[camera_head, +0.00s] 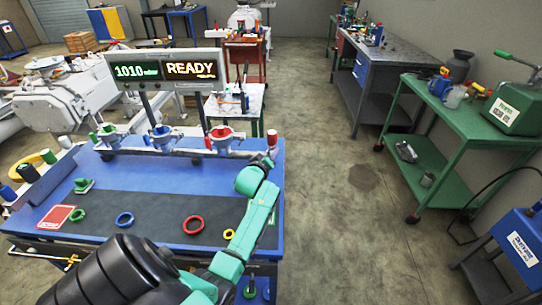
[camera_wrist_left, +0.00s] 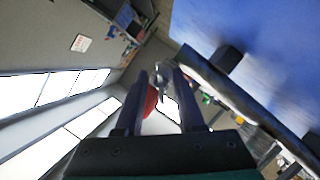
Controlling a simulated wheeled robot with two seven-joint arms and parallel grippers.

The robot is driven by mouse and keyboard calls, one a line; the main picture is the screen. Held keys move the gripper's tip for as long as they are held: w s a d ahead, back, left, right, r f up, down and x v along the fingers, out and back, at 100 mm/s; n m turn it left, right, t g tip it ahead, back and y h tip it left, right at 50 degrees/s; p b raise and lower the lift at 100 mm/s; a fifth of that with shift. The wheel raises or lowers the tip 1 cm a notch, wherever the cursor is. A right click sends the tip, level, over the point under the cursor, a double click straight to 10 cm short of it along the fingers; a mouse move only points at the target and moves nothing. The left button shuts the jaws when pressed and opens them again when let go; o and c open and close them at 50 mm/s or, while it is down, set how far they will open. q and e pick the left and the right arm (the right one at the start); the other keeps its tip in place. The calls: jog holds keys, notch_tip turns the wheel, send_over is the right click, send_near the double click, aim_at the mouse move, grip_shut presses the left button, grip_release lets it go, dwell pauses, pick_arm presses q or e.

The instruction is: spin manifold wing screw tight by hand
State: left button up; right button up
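The manifold (camera_head: 172,150) runs along the back of the blue workbench (camera_head: 150,172), with a green, a blue and a red-topped fitting along it. A red-topped post (camera_head: 271,138) stands at its right end. My left arm reaches up to this end, and its fingers are mostly hidden by the wrist in the head view. In the left wrist view my left gripper (camera_wrist_left: 159,76) has its fingers apart. A small grey metal piece (camera_wrist_left: 160,72), perhaps the wing screw, shows between the tips, with a red part (camera_wrist_left: 150,100) beside the left finger. Contact cannot be told. My right gripper does not show.
A display (camera_head: 168,69) above the manifold reads 1010 and READY. A green cart (camera_head: 470,115) stands right, beyond clear floor.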

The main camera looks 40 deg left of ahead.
pick_arm(q)
jog(key=shift+c, duration=0.3)
jog(key=shift+f, duration=0.1)
grip_shut()
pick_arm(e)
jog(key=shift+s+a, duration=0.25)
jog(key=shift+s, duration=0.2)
